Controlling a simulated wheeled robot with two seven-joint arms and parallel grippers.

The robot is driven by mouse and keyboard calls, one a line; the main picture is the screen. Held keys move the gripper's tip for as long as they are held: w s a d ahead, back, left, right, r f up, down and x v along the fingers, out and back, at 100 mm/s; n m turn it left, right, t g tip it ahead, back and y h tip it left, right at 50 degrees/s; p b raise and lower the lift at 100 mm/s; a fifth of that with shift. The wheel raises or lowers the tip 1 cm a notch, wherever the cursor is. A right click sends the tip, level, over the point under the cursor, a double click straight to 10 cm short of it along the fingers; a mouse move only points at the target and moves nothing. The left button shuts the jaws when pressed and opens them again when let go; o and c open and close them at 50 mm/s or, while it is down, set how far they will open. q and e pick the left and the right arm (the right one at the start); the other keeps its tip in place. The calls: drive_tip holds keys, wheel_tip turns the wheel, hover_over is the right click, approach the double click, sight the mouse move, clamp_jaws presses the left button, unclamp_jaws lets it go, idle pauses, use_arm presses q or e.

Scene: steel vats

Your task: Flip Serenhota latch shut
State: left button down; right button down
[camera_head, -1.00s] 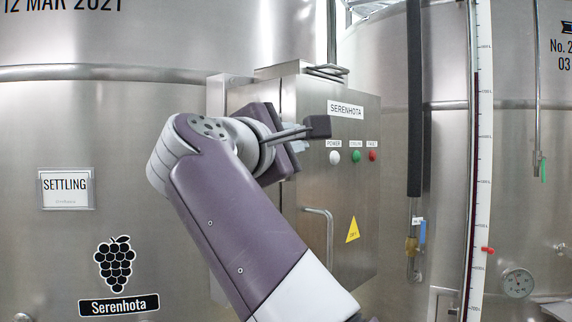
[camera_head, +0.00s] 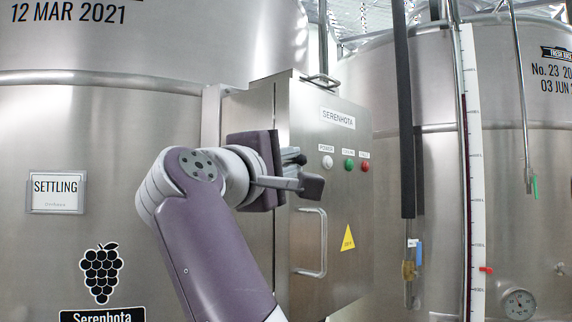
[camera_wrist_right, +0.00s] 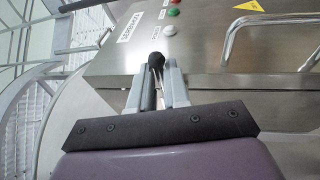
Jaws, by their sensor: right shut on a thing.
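The Serenhota control box (camera_head: 338,205) is a steel cabinet with a name label, and my right gripper (camera_head: 292,165) is at the front left edge of its door. In the right wrist view the gripper (camera_wrist_right: 155,75) has its two grey fingers closed around a thin metal lever with a black knob (camera_wrist_right: 156,60), which looks like the latch. The knob sticks out past the fingertips. My wrist hides the latch base. My left gripper is not in view.
The door has a bent bar handle (camera_head: 323,245) below the gripper, a white lamp (camera_head: 327,162), a green button (camera_head: 349,164), a red button (camera_head: 364,166) and a yellow warning triangle (camera_head: 347,238). Steel vats stand on both sides. A dark vertical pipe (camera_head: 403,120) runs right of the box.

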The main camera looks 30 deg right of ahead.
drive_tip(key=shift+w+f, duration=0.1)
drive_tip(key=shift+w, duration=0.05)
drive_tip(key=c, duration=1.4)
unclamp_jaws()
drive_tip(key=shift+c, duration=0.2)
drive_tip(key=shift+o, duration=1.2)
drive_tip(key=shift+s+d, duration=0.15)
drive_tip(key=shift+s, duration=0.1)
drive_tip(key=b+v, duration=0.2)
drive_tip(key=v, duration=1)
drive_tip(key=shift+s+a+b, duration=0.15)
drive_tip(key=shift+a+b, duration=0.15)
drive_tip(key=shift+b, duration=0.05)
